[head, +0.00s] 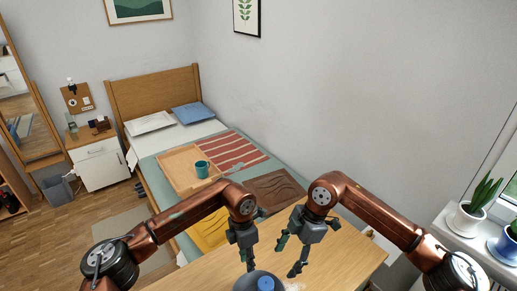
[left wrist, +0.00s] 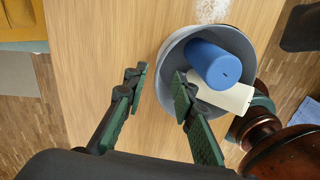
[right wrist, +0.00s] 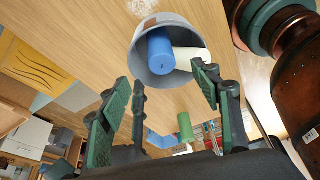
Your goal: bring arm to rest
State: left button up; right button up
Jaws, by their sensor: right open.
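In the head view my left gripper (head: 248,258) points down above the wooden table, beside a grey bowl (head: 248,284) at the bottom edge. My right gripper (head: 286,256) hangs just right of it, tilted.
The wooden table (head: 340,262) is mostly clear to the right. Behind it is a bed with a wooden tray (head: 178,167) and a teal mug (head: 202,169). A windowsill with potted plants (head: 470,218) stands at right. A white nightstand (head: 101,165) is far left.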

aim_at(250, 286)
pick_arm(q)
jog(key=f, duration=0.4)
jog(key=s+f, duration=0.1)
jog(key=f, duration=0.6)
jog(key=shift+s+d+f, duration=0.15)
jog(key=shift+d+f, duration=0.15)
jog(key=shift+r, duration=0.1)
pick_arm(e)
jog(key=x, duration=1.2)
notch_tip(250, 286, up, 9)
jog(key=shift+f, duration=0.1)
